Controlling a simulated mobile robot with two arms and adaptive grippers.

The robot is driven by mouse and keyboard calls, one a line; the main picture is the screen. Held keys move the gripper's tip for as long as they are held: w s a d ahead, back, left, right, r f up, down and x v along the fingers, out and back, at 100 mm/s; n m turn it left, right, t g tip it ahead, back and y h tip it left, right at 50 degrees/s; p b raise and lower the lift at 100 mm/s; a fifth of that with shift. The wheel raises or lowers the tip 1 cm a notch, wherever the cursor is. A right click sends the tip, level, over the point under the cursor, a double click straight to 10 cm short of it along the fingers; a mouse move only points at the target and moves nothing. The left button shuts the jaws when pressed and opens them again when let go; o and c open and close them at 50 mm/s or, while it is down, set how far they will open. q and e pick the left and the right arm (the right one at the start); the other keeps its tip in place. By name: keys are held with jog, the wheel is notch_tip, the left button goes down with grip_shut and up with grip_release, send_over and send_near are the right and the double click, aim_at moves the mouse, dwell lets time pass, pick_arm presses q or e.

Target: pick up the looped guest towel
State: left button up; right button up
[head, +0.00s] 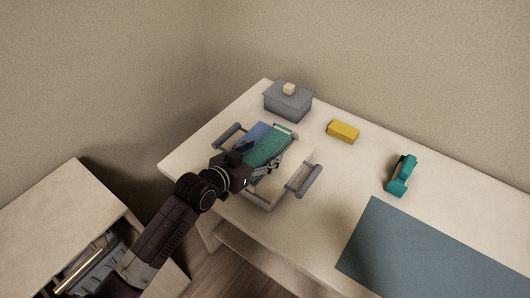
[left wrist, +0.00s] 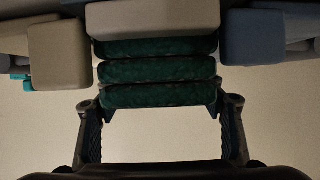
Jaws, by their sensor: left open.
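The looped guest towel seems to be the teal folded cloth (head: 268,147) lying on a cream tray (head: 297,163) with grey handles. Its dark green folded layers also show in the left wrist view (left wrist: 160,70). My left gripper (head: 270,168) is at the near side of the towel and covers part of the tray. In the left wrist view its two fingers (left wrist: 160,120) are spread wide, one on each side of the folds. Contact with the towel cannot be told. My right gripper is not in view.
A blue item (head: 257,132) lies beside the towel. A grey lidded box (head: 287,102), a yellow block (head: 342,131) and a teal object (head: 401,176) stand on the table. A blue-grey mat (head: 430,255) covers the right front. A lower cabinet (head: 60,215) is at left.

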pick_arm(q)
jog(key=shift+x, duration=0.95)
jog(key=shift+r, duration=0.1)
jog(key=shift+c, duration=0.7)
jog(key=c, duration=1.2)
jog(key=shift+r, duration=0.1)
